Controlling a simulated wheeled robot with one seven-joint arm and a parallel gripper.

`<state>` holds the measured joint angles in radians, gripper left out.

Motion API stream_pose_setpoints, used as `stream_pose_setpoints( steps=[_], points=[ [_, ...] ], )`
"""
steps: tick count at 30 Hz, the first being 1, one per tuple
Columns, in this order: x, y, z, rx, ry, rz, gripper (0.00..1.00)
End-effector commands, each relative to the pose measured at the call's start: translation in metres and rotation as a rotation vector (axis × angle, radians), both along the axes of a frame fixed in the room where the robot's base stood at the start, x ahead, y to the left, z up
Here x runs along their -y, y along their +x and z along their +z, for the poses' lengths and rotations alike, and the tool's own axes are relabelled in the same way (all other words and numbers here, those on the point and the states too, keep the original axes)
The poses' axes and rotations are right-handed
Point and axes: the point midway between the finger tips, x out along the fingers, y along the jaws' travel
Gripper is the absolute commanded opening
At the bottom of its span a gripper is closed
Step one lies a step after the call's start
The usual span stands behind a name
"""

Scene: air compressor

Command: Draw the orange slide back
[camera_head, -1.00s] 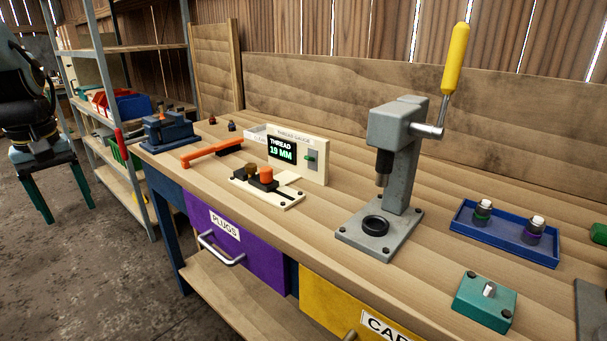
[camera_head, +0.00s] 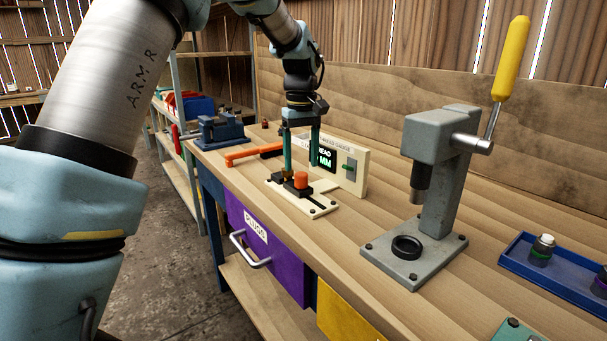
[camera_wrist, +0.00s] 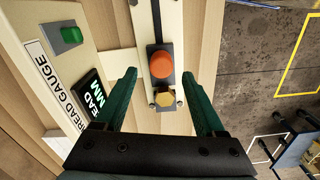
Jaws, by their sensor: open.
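The orange slide knob (camera_head: 301,180) stands on a black block on the slotted cream base of the thread gauge. In the wrist view the orange knob (camera_wrist: 162,64) appears between and slightly beyond my fingertips. A brass hex piece (camera_wrist: 165,97) sits beside it, on the side nearer my palm in the picture. My gripper (camera_head: 301,168) is open, its green fingers pointing down over the base. In the wrist view my gripper (camera_wrist: 158,75) has nothing between its fingers that it touches; the exact height is hard to tell.
The gauge's display panel (camera_head: 350,163) with a green switch stands close behind the base. An orange bar (camera_head: 245,155) lies to the left. A grey lever press (camera_head: 440,190) stands to the right. The bench between base and press is clear.

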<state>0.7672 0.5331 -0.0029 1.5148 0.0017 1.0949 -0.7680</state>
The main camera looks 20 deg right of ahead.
Motion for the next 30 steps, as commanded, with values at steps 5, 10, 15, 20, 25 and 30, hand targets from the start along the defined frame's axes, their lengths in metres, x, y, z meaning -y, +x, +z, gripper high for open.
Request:
stream_pose_setpoints(
  steps=[5, 10, 15, 20, 25, 30],
  points=[
    [0.000, 0.000, -0.029, -0.002, 0.002, 0.000, 0.72],
    [0.000, 0.000, -0.043, 0.000, 0.000, -0.001, 0.72],
    [0.000, 0.000, -0.047, 0.001, -0.001, -0.001, 0.72],
    [0.000, 0.000, -0.047, 0.001, -0.001, -0.001, 0.72],
    [0.000, 0.000, -0.047, 0.001, -0.001, -0.001, 0.54],
    [0.000, 0.000, -0.047, 0.001, -0.001, -0.001, 0.35]
  ],
)
